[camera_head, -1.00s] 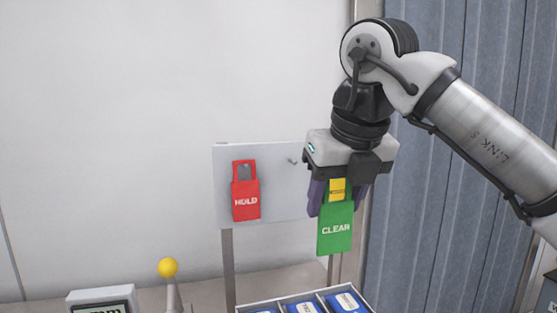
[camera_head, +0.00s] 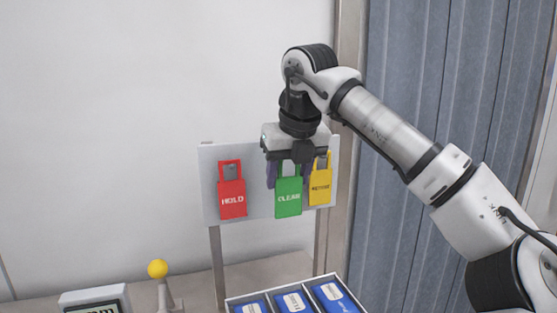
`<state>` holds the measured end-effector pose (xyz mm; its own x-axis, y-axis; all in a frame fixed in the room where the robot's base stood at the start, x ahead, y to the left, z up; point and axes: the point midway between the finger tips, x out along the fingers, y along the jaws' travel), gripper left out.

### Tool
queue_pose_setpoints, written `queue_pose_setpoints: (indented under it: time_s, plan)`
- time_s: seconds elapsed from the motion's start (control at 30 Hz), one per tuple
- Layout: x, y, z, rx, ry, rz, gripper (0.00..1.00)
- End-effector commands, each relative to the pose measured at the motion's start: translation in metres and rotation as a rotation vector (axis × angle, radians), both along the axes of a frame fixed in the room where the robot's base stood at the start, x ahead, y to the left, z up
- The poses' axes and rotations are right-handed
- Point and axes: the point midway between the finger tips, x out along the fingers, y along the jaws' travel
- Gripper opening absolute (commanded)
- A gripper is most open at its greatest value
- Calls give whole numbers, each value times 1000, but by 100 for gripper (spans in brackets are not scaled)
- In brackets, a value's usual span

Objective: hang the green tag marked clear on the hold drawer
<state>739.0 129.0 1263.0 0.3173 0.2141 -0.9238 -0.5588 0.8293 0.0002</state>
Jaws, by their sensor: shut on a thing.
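The green tag marked CLEAR (camera_head: 288,198) hangs upright from my gripper (camera_head: 289,177), which is shut on its upper part. My gripper is in front of the pale board, between the red tag and the yellow tag. Whether the green tag touches the board or a hook cannot be told; its top is hidden by my gripper. The red tag marked HOLD (camera_head: 232,199) hangs at the left of the board. I see no hold drawer that I can make out.
The yellow tag (camera_head: 320,188) hangs at the board's right, close beside my gripper. The pale board (camera_head: 212,158) stands on posts. Below is a tray (camera_head: 234,302) of blue packs. A yellow-knobbed lever (camera_head: 158,269) and a display (camera_head: 95,301) stand at lower left.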

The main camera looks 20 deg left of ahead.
Motion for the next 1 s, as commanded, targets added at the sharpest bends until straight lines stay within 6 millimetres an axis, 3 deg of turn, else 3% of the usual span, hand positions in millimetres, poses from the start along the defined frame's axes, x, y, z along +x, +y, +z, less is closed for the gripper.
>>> queue_pose_setpoints:
  time_s: [0.33,0.5,0.63,1.0]
  plan:
    - [26,18,2,0,1,0,28]
    - [51,35,3,0,3,1,28]
    - [48,32,-10,0,1,0,28]
    - [48,32,-16,-1,1,0,28]
